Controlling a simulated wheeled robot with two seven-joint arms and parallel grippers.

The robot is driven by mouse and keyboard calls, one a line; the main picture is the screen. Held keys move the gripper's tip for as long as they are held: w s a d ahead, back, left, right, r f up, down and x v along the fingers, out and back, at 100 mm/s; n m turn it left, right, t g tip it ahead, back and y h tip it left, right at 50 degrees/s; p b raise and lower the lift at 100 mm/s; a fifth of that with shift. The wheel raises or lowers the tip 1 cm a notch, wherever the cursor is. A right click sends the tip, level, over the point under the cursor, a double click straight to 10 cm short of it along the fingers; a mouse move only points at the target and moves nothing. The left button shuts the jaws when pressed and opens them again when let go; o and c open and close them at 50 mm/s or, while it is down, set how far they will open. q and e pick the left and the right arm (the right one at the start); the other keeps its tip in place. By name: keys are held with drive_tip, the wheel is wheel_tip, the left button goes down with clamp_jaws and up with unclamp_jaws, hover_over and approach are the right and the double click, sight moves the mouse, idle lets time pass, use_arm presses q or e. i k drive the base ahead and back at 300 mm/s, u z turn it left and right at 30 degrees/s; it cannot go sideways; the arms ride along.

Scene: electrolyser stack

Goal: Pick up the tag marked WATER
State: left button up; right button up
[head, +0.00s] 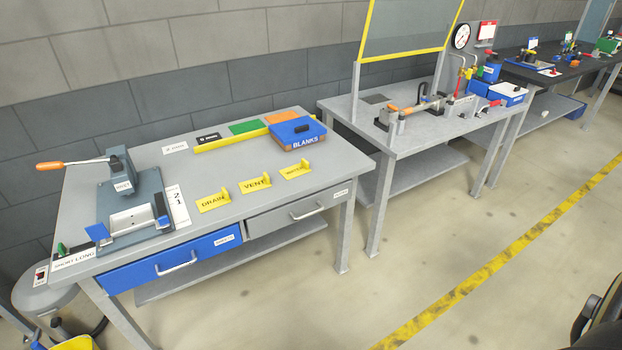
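The yellow tag marked WATER (295,171) is on the grey workbench top (150,170), near its front edge. It is the rightmost of three similar yellow tags. The VENT tag (254,185) is to its left, and the DRAIN tag (213,202) is farther left. Each tag has a small raised part at its right end. The three tags are apart from one another, and nothing covers the WATER tag. Neither of my grippers shows in the head view.
A blue BLANKS box (297,137) stands behind the WATER tag. A lever press (125,190) with an orange handle stands at the bench's left. A second bench (410,140) with fittings adjoins at right. Open floor (350,290) lies in front; a stool (45,292) is at lower left.

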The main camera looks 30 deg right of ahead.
sight(301, 168)
drive_tip(key=z, duration=0.7)
drive_tip(key=i, duration=1.75)
drive_tip(key=u, duration=0.55)
